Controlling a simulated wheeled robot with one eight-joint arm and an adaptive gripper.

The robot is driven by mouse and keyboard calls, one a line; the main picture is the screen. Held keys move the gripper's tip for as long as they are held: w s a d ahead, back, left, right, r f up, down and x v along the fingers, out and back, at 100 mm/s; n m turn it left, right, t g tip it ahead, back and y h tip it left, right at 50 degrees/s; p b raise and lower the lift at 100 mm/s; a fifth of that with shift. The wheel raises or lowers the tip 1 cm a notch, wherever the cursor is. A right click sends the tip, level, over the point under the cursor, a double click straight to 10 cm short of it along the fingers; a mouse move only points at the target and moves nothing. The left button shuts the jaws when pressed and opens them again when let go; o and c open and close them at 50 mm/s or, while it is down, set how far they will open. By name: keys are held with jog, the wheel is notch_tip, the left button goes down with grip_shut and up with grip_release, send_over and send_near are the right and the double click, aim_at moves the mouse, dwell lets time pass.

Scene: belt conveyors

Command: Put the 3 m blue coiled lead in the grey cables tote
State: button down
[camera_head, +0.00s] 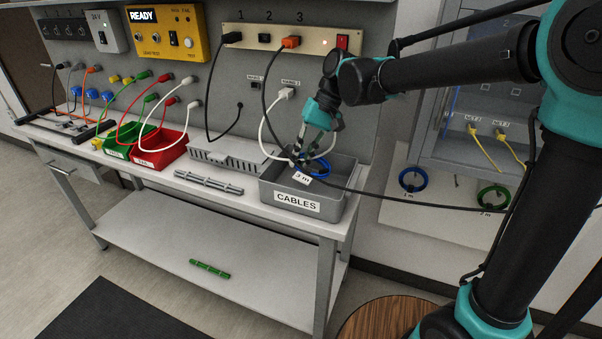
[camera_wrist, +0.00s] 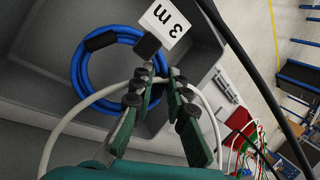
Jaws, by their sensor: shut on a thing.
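The blue coiled lead (camera_head: 322,172) has black ties and a white tag marked 3 m. It is at the grey cables tote (camera_head: 335,212), whose front label reads CABLES. In the wrist view the coil (camera_wrist: 77,72) is over the tote's grey inside. I cannot tell whether it touches the floor of the tote. My gripper (camera_head: 304,153) points down above the tote. In the wrist view my gripper (camera_wrist: 157,72) is shut on the lead near its black tie and tag. The fingers partly hide the coil.
A white cable (camera_head: 265,130) hangs from the panel and loops by my fingers. Other coils, blue (camera_head: 413,180) and green (camera_head: 493,198), are at right.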

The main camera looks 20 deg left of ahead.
jog(key=shift+f, duration=2.35)
jog(key=c, duration=1.5)
grip_release()
jog(key=v, duration=1.2)
